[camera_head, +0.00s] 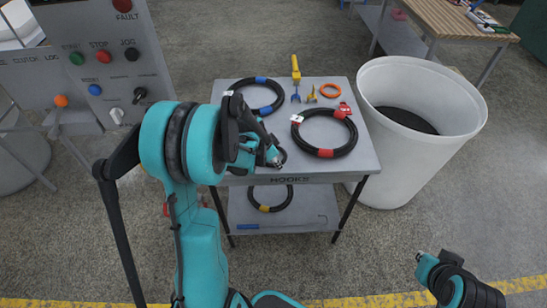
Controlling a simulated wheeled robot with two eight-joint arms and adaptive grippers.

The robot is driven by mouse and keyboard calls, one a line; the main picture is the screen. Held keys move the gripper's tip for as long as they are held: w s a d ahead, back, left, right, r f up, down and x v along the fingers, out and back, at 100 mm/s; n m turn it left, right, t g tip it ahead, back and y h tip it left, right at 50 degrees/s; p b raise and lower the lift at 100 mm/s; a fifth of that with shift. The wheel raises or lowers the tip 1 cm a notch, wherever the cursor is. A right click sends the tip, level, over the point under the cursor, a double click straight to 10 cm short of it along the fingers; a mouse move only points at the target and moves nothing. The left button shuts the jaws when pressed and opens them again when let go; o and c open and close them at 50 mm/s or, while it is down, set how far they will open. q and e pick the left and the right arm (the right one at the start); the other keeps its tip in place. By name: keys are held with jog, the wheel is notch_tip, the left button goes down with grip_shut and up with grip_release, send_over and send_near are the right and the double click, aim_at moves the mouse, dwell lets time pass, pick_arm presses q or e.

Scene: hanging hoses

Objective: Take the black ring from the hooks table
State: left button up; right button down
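The grey hooks table (318,179), labelled HOOKS, stands in the middle. A black ring with red bands (350,133) lies at the right of its top. A black ring with blue bands (278,97) lies at the back left, partly hidden by my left arm. A third black ring with a yellow band (285,202) lies on the lower shelf. My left gripper (277,159) is over the table's front left, left of the red-banded ring; its finger opening is unclear. My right gripper (428,264) is low at right, away from the table; its fingers are unclear.
A large white bin (408,165) stands close to the table's right side. An orange ring (330,90) and small yellow and blue tools (296,70) lie at the table's back. A control panel (105,55) stands at left, a wooden bench (445,20) at the back right. The front floor is open.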

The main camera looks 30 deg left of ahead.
pick_arm(q)
grip_shut()
jog(key=shift+r, duration=0.1)
